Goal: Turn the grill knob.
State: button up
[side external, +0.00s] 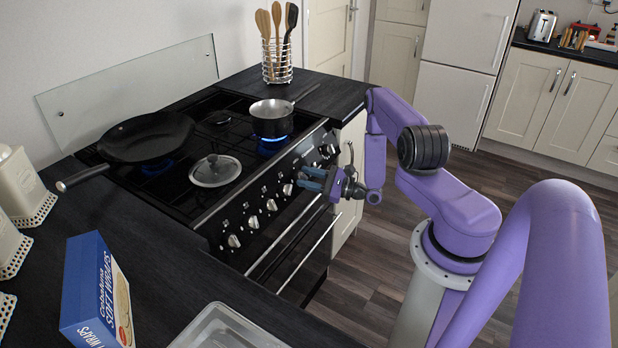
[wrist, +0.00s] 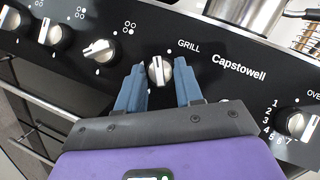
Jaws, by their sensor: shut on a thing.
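The grill knob (wrist: 159,70) is a silver dial on the black front panel, beside the printed word GRILL. In the wrist view its raised grip bar stands nearly upright in the picture. My gripper (wrist: 160,77) is shut on it, with one blue finger on each side of the dial. In the side view my gripper (side external: 304,180) is at the cooker's front panel (side external: 262,190), reaching in from the right. The fingers partly hide the knob there.
More knobs (wrist: 100,49) line the panel close on both sides. A frying pan (side external: 146,137) and a saucepan (side external: 271,118) sit over lit blue burners, with a glass lid (side external: 215,171) between them. An oven handle (side external: 285,237) runs below the knobs.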

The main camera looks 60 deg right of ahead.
jog(key=m+h, duration=0.1)
jog(key=m, duration=0.1)
jog(key=m+t+h, duration=0.1)
jog(key=m+h, duration=0.2)
jog(key=m, duration=0.2)
jog(key=shift+a+f+t+h, duration=0.1)
jog(key=shift+a+t+h, duration=0.15)
jog(key=shift+t+h, duration=0.05)
jog(key=shift+m, duration=0.4)
jog(key=o, duration=1)
jog(key=shift+s, duration=0.1)
jog(key=s+f, duration=0.1)
jog(key=s, duration=0.4)
jog(key=s+f, duration=0.1)
jog(key=s, duration=0.5)
jog(key=s+f, duration=0.1)
jog(key=s, duration=0.5)
jog(key=shift+d, duration=0.15)
